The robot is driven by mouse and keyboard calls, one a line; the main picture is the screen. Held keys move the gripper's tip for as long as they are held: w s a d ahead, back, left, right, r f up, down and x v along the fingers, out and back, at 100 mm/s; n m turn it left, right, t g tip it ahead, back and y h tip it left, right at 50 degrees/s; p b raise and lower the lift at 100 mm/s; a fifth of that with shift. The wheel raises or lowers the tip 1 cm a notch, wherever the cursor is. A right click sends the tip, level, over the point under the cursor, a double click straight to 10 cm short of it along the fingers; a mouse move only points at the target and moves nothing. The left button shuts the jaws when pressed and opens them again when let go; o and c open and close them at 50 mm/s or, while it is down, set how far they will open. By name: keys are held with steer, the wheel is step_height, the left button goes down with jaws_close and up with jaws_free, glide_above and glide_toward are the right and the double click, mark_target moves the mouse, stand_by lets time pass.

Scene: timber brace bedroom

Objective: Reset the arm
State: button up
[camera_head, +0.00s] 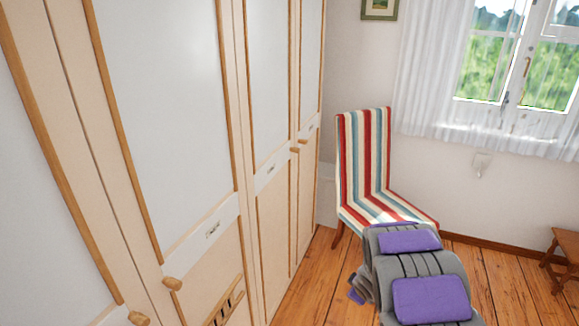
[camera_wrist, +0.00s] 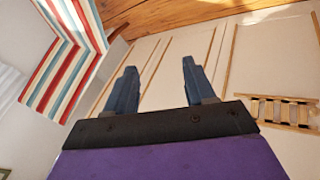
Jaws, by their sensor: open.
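My gripper (camera_wrist: 157,88) shows in the wrist view with its two blue fingers spread apart. It is open, and nothing is between the fingers. Behind the fingers are the pale wardrobe doors and a strip of wood floor. In the head view my grey and purple arm is at the lower right, in front of the chair; the gripper fingers cannot be made out there.
A wardrobe (camera_head: 160,120) with wooden knobs fills the left side. A striped chair (camera_head: 365,155) stands near the back wall, close beyond my arm. A small wooden table (camera_head: 566,243) is at the right edge. Wood floor (camera_head: 512,285) is clear right of my arm.

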steer(key=s+d+r+m+g+h, duration=0.3)
steer(key=s+r+m, duration=0.3)
steer(key=s+r, duration=0.95)
steer(key=s+a+r+m+g+y, duration=0.1)
steer(key=s+a+r, duration=0.1)
steer(key=s, duration=0.8)
steer(key=s+a+r+m+g+y, duration=0.1)
steer(key=s+a+r+g, duration=0.1)
steer(key=s+a, duration=0.3)
steer(key=s+a+r+m+g+y, duration=0.1)
steer(key=s+a+r+m+g, duration=0.1)
steer(key=s, duration=1.2)
steer(key=shift+s+a+r, duration=0.3)
steer(key=shift+a+r, duration=0.5)
steer(key=shift+r, duration=0.05)
